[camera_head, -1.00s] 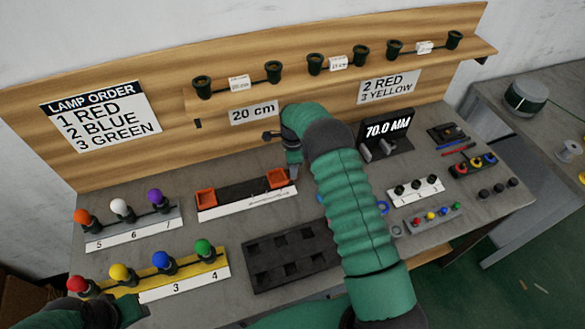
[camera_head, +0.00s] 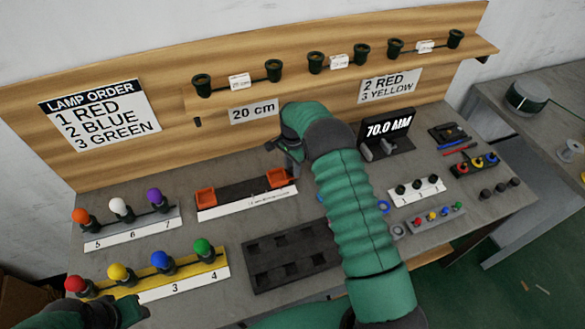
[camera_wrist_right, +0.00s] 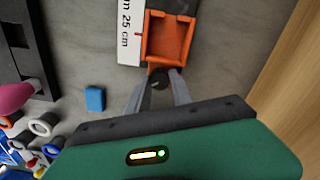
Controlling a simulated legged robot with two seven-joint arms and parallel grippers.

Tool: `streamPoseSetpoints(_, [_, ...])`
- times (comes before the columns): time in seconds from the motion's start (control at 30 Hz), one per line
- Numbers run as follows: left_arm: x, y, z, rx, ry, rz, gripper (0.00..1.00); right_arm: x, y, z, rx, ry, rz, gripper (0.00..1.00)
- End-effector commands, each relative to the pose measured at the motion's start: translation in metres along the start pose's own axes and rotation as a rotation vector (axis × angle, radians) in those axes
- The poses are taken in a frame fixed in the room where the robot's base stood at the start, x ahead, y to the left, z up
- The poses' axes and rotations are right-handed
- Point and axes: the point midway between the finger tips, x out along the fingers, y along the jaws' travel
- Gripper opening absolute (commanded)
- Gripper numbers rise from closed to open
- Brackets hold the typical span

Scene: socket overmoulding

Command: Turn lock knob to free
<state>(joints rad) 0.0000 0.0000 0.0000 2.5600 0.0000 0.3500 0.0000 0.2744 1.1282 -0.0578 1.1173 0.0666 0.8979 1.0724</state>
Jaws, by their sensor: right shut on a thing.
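My right gripper (camera_wrist_right: 160,82) is shut on the knob, with one grey finger on each side. In the head view my right gripper (camera_head: 292,168) is at the right orange holder (camera_head: 278,179) of the ruled fixture (camera_head: 243,203), and the knob is hidden there. My left gripper (camera_head: 125,311) is at the lower left, beside the yellow lamp rack, with its fingers unclear.
A second orange holder (camera_head: 205,198) is at the fixture's left end. A black tray (camera_head: 290,257) lies in front. Lamp racks (camera_head: 130,237) stand at left. A display reading 70.0 MM (camera_head: 388,128) stands at right. A blue block (camera_wrist_right: 95,98) lies near my right gripper.

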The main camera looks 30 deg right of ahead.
Motion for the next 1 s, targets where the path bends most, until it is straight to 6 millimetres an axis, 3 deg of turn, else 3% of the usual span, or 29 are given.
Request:
streamPoseSetpoints(0.3, [0.0014,0.0000,0.0003,0.000,0.000,0.000,0.36,0.0005,-0.0001,-0.0015,-0.099,0.003,-0.001,0.00])
streamPoseSetpoints(0.73, [0.0014,0.0000,0.0003,0.000,0.000,0.000,0.36,0.0002,-0.0005,-0.0013,-0.111,0.003,-0.002,0.00])
streamPoseSetpoints(0.77, [0.0014,0.0000,0.0003,0.000,0.000,0.000,0.36,0.0001,-0.0005,-0.0013,-0.111,0.003,-0.002,0.28])
streamPoseSetpoints(0.9, [0.0014,0.0000,0.0003,0.000,0.000,0.000,0.36,0.0000,-0.0003,-0.0009,-0.111,0.002,-0.002,0.46])
streamPoseSetpoints(1.0, [0.0013,0.0000,0.0003,0.000,0.000,0.000,0.36,-0.0002,-0.0002,-0.0005,-0.111,0.001,-0.002,0.49])
